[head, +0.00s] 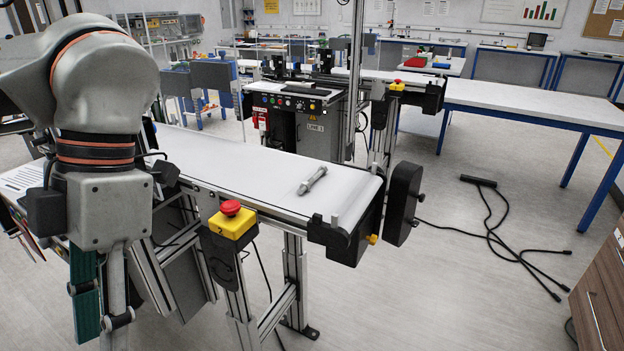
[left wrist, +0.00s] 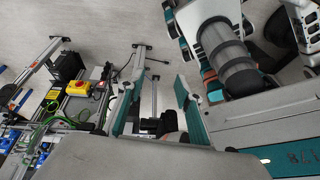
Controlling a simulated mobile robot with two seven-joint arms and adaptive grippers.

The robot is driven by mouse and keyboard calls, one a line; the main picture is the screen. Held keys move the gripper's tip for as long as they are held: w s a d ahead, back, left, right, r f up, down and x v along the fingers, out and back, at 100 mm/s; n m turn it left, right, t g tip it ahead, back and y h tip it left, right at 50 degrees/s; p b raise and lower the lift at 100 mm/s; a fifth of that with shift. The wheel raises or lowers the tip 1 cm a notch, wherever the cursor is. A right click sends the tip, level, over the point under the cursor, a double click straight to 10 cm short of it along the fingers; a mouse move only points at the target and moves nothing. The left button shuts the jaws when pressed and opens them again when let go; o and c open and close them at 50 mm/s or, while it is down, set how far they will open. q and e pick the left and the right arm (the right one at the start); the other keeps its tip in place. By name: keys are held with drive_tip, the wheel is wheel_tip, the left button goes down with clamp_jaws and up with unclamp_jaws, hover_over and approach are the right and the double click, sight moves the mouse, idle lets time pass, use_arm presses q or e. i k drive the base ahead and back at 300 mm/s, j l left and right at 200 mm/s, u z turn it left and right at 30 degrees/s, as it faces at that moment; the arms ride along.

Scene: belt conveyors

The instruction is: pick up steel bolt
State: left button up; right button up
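The steel bolt (head: 313,180) lies on the white belt of the near conveyor (head: 240,168), close to its right end. It is grey, with its long axis running slantwise across the belt. My left gripper (head: 101,312) hangs pointing down at the left of the head view, well to the left of the bolt and beside the conveyor. In the left wrist view my left gripper (left wrist: 155,98) shows its two teal-padded fingers spread apart, with nothing held between them. The bolt cannot be made out in the left wrist view. My right gripper is not seen clearly in either view.
A yellow box with a red emergency button (head: 231,217) stands at the conveyor's near side. A black end housing (head: 403,203) sits at its right end. A control panel machine (head: 300,110) stands behind. Black cables (head: 495,225) lie on the floor at right. The belt around the bolt is clear.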

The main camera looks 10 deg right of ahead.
sight(304, 186)
drive_tip(key=i+l, duration=0.45)
drive_tip(key=l, duration=0.15)
drive_tip(key=i+l, duration=0.9)
drive_tip(key=l, duration=0.25)
